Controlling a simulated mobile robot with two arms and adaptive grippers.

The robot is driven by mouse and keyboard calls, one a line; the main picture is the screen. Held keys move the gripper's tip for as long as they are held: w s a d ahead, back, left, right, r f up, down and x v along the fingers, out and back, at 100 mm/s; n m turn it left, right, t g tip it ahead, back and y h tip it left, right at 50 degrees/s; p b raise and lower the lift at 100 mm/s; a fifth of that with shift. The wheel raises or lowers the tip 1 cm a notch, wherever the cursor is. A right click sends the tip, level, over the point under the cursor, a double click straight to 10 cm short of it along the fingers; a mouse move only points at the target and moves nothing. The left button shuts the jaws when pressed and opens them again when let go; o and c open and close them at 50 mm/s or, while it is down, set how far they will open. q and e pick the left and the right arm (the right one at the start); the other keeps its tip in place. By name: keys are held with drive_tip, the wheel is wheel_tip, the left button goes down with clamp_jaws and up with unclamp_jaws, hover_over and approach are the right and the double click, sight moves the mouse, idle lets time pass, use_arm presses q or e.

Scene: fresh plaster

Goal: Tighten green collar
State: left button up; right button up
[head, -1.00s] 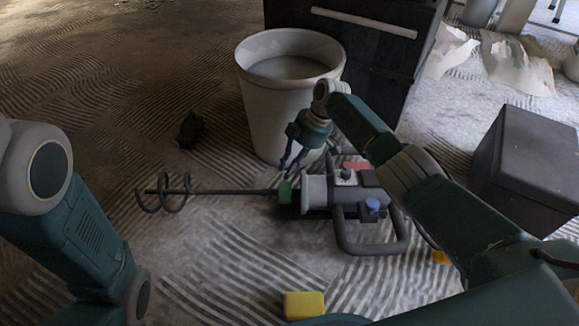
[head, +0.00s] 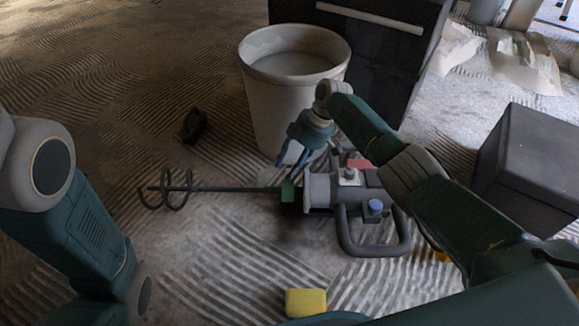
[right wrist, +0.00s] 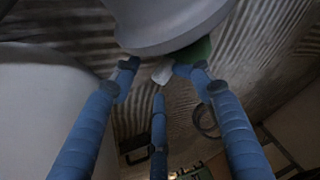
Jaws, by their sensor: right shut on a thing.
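The green collar (head: 288,191) sits where the mixer's shaft (head: 235,189) meets its grey body (head: 322,190). The mixer lies on its side on the floor, its spiral paddle (head: 166,190) to the left. My right gripper (head: 288,168) reaches down from above to the collar, its blue fingers in front of the bucket. In the right wrist view, the fingers (right wrist: 160,75) close in around the green collar (right wrist: 197,50), which is partly hidden behind a finger and a large grey part. My left arm shows at the left edge, but its gripper is out of view.
A pale bucket (head: 285,105) stands just behind the mixer. A yellow sponge (head: 306,302) lies in front, and a dark lump (head: 194,125) lies left of the bucket. A dark box (head: 530,160) is at right. Open ridged floor lies left of the mixer.

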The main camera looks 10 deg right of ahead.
drive_tip(key=v, duration=1.2)
